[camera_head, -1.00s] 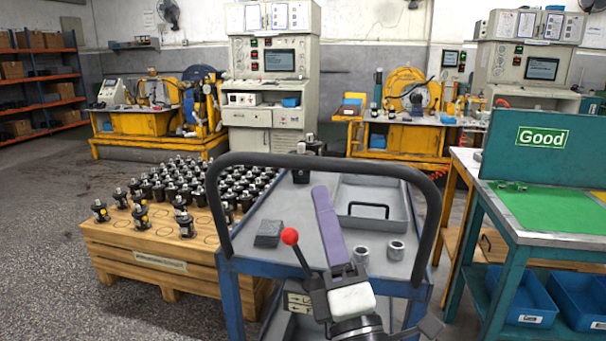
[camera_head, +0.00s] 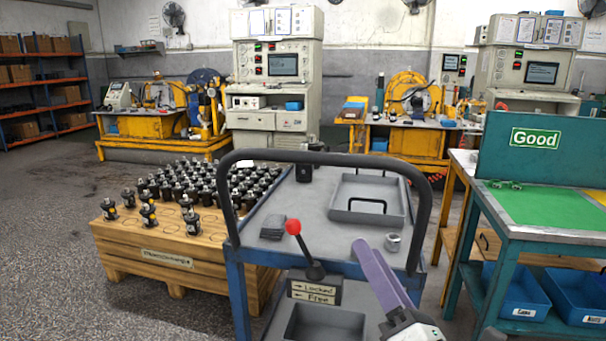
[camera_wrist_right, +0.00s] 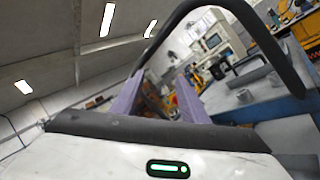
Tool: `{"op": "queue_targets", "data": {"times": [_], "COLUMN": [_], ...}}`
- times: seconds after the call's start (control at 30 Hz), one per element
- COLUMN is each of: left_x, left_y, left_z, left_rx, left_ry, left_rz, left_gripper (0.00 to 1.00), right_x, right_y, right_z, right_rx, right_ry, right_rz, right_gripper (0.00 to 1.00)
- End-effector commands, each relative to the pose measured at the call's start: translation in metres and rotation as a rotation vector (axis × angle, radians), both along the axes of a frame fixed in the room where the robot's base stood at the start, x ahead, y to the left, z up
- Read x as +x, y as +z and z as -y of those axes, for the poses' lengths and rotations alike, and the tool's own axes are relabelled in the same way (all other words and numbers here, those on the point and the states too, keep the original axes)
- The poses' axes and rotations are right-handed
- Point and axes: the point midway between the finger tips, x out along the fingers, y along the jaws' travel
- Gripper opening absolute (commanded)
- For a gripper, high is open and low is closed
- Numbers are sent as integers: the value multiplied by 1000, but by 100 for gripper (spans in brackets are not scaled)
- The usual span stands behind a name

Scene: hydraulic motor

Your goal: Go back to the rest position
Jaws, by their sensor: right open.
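My right gripper (camera_head: 362,246) is at the lower right of the head view, in front of the blue cart and right of the lever. It is tilted up and to the left. Its purple fingers also show in the right wrist view (camera_wrist_right: 160,88), spread apart with nothing between them. A lever with a red knob (camera_head: 293,227) rises from a dark box with a label reading "Locked" and "Free" (camera_head: 314,292). The lever leans left and the gripper is clear of it. My left gripper is not in view.
The blue cart (camera_head: 300,213) has a black handle bar (camera_head: 330,158), a grey tray (camera_head: 396,213), a metal ring (camera_head: 392,242) and a black motor (camera_head: 304,172). A wooden pallet (camera_head: 140,232) with several motors stands left. A bench with a green mat (camera_head: 550,208) stands right.

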Motion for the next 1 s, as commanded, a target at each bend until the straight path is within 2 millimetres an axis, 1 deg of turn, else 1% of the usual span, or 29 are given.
{"op": "queue_targets", "data": {"times": [0.03,0.17,0.2,0.3,0.37,0.4,0.47,0.5,0.53,0.57,0.6,0.67,0.7,0.77,0.8,0.9,0.97,1.0], "left_x": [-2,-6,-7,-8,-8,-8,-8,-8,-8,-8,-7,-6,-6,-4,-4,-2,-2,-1], "left_y": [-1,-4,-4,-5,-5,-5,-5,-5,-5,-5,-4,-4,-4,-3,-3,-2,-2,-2], "left_z": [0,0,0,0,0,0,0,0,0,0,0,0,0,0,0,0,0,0], "left_rx": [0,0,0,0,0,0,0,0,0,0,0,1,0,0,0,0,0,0], "left_ry": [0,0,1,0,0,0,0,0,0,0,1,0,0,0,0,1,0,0], "left_rz": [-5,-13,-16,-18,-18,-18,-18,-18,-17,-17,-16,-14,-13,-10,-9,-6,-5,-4], "left_gripper": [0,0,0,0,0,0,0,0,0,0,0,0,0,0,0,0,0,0], "right_x": [1,3,2,-3,-7,-11,-19,-25,-31,-37,-48,-68,-84,-108,-124,-161,-182,-196], "right_y": [-6,-17,-26,-66,-88,-104,-130,-148,-163,-178,-200,-235,-258,-289,-307,-342,-359,-369], "right_z": [10,33,38,53,64,70,80,87,92,98,105,116,123,131,135,143,145,147], "right_rx": [-48,-157,-152,24,122,189,293,366,425,487,575,718,817,958,1042,1225,1320,1379], "right_ry": [-8,-27,-26,-18,-19,-23,-32,-41,-51,-62,-81,-120,-151,-202,-237,-320,-369,-403], "right_rz": [0,0,-25,-189,-279,-341,-435,-502,-554,-607,-683,-801,-879,-984,-1042,-1163,-1222,-1256], "right_gripper": [40,40,40,40,40,40,40,40,40,40,40,40,40,40,40,40,40,40]}}
